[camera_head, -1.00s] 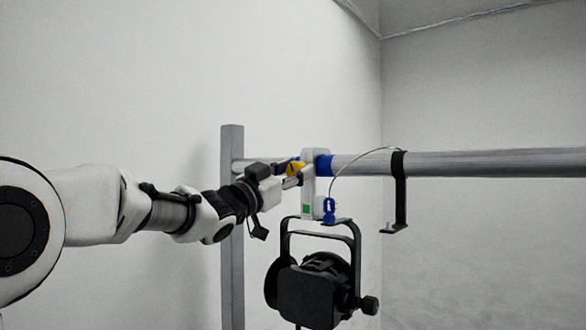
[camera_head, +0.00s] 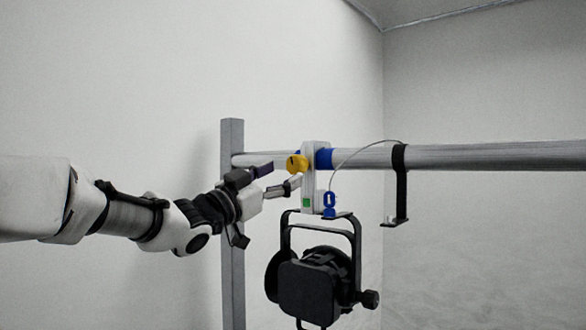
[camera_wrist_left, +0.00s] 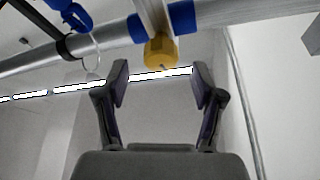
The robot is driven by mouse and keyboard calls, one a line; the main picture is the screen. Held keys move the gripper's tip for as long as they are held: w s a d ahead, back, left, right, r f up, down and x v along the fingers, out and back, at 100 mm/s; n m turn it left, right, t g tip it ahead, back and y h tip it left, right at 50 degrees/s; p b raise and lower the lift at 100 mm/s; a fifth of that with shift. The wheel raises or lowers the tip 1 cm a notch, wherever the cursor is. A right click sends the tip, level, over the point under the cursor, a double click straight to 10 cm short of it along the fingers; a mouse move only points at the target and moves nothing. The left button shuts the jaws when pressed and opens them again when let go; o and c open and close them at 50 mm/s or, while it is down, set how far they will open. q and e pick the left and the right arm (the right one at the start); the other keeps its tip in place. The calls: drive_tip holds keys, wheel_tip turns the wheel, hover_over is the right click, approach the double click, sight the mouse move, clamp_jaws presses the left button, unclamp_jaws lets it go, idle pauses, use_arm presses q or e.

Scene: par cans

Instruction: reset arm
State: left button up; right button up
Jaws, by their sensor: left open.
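My left arm comes in from the left, and its gripper (camera_head: 277,178) is open just left of the yellow knob (camera_head: 297,163) on the white clamp (camera_head: 309,185). In the left wrist view the open fingers (camera_wrist_left: 161,86) have nothing between them. The yellow knob (camera_wrist_left: 161,51) shows beyond the fingertips, apart from them. The clamp sits on the grey pipe (camera_head: 470,157) beside blue bands. The black par can (camera_head: 310,290) hangs from its yoke below the clamp. My right gripper is not in view.
A grey upright post (camera_head: 232,220) stands at the pipe's left end. A black hook bracket (camera_head: 402,190) hangs on the pipe, with a thin cable arching to a blue clip (camera_head: 329,204). Right of the par can is free room.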

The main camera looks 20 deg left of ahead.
use_arm(q)
drive_tip(key=shift+v, duration=1.2)
drive_tip(key=shift+w, duration=0.15)
drive_tip(key=shift+f, duration=0.1)
